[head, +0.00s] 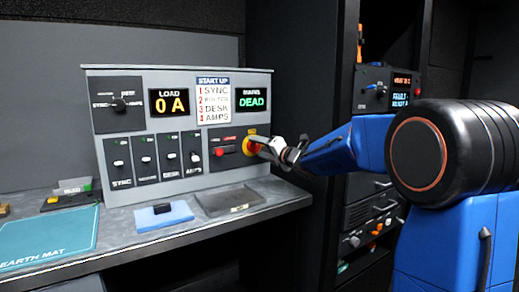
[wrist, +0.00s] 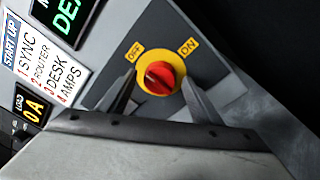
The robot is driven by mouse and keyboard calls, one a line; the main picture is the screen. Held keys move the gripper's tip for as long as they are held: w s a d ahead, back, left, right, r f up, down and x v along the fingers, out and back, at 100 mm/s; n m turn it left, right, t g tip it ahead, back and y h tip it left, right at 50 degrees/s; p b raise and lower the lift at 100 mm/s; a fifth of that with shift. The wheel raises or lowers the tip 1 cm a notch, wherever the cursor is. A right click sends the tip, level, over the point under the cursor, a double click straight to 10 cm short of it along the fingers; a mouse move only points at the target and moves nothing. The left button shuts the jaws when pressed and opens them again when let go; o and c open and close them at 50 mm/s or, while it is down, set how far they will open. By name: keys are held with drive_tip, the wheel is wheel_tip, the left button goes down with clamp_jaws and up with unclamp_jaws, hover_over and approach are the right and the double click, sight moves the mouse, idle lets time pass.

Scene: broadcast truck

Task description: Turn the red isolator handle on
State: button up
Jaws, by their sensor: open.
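The red isolator handle (wrist: 160,76) sits on a round yellow plate (wrist: 172,57) with an OFF label on its left and an ON label on its right in the wrist view. I cannot tell for sure which label the handle points to. My gripper (wrist: 159,70) is open, with one finger on each side of the handle; I cannot tell whether they touch it. In the head view my gripper (head: 268,145) reaches the yellow plate (head: 250,147) from the right and hides part of the handle.
The grey panel's MAINS display (head: 251,100) reads DEAD and its LOAD display (head: 169,103) reads 0 A. A blue pad (head: 148,220) and a dark tray (head: 218,205) lie on the desk below. A dark rack stands right.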

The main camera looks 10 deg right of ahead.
drive_tip(key=shift+w, duration=0.15)
drive_tip(key=shift+c, duration=0.7)
drive_tip(key=c, duration=0.9)
drive_tip(key=shift+m, duration=0.4)
drive_tip(key=m, duration=0.4)
drive_tip(key=shift+f+t, duration=0.15)
drive_tip(key=shift+t, duration=0.15)
drive_tip(key=m, duration=0.4)
drive_tip(key=shift+f+m, duration=0.15)
drive_tip(key=shift+m, duration=0.25)
drive_tip(key=m+t+h, duration=0.1)
drive_tip(key=m, duration=0.4)
drive_tip(key=shift+a+f, duration=0.1)
drive_tip(key=shift+a, duration=0.05)
drive_tip(key=m, duration=0.4)
drive_tip(key=shift+a+m+h, duration=0.1)
drive_tip(key=shift+m+h, duration=0.2)
